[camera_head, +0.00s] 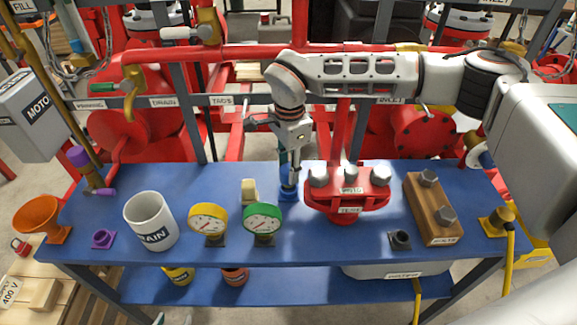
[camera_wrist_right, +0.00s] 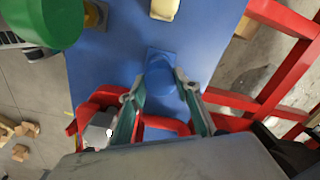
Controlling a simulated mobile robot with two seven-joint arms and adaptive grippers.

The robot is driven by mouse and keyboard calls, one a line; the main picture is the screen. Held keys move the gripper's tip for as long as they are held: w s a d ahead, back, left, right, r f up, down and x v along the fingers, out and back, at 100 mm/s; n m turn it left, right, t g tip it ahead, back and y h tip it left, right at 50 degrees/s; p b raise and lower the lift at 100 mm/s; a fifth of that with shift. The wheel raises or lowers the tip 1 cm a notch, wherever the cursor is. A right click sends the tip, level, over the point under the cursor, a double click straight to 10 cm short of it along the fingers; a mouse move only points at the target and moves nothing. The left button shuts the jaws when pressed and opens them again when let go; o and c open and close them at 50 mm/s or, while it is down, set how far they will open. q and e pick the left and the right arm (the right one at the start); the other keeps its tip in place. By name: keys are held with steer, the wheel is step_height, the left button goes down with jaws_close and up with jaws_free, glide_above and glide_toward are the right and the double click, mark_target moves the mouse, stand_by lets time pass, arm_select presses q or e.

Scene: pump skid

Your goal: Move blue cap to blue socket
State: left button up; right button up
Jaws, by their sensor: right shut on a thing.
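My right gripper (camera_head: 289,178) points down at the back middle of the blue bench, just left of the red flange. It is shut on the blue cap (camera_wrist_right: 163,80), which shows as a round blue shape between the two fingers in the right wrist view. The blue socket (camera_head: 289,194) is directly below the fingers on the bench; its square base (camera_wrist_right: 160,53) shows beside the cap in the wrist view. The cap is lined up over the socket, but I cannot tell whether it touches or is seated. My left gripper is not in view.
The red flange (camera_head: 346,200) with bolts stands close on the right. A small cream block (camera_head: 249,191), a green gauge (camera_head: 263,220) and a yellow gauge (camera_head: 208,220) stand to the left. A white drain mug (camera_head: 151,222) and a wooden bolt block (camera_head: 433,208) are farther away.

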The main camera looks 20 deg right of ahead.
steer(key=shift+f+b, duration=0.75)
steer(key=shift+f, duration=0.85)
stand_by(0.3)
steer(key=o, duration=1.3)
step_height(320, 180, up, 12)
steer(key=shift+s, duration=0.15)
